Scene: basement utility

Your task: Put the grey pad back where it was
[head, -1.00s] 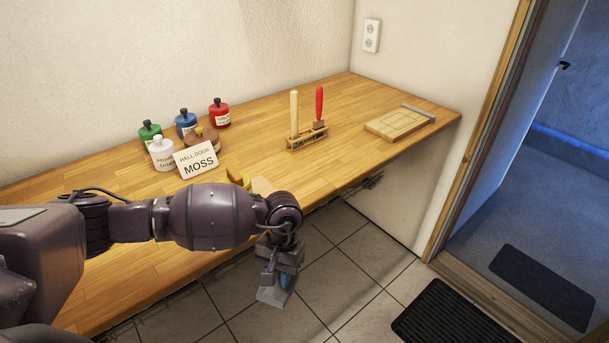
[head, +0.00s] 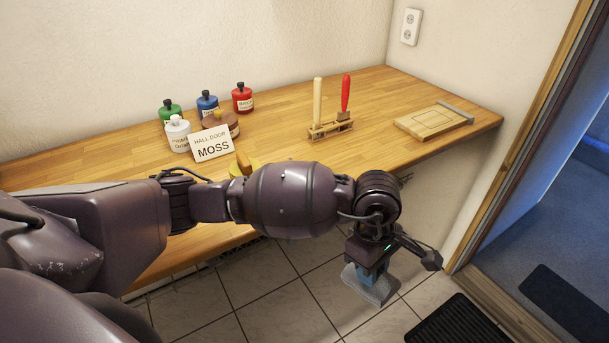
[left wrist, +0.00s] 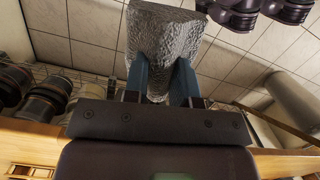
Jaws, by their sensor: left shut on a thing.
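The grey pad (head: 378,291) is held out over the tiled floor, in front of the bench's front edge. My left gripper (head: 366,276) is shut on it, and the pad hangs below the fingers. In the left wrist view the rough grey pad (left wrist: 160,35) sits between the two blue fingers of the left gripper (left wrist: 160,80). My left arm covers part of the bench front. My right gripper is not clearly in view.
The wooden bench (head: 280,150) carries several bottles, a sign (head: 211,144) reading "HALL DOOR MOSS", a tool rack (head: 331,128) with cream and red handles, and a wooden board (head: 432,122). A yellow object (head: 243,165) is partly hidden by my arm. A black mat (head: 458,322) lies by the doorway.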

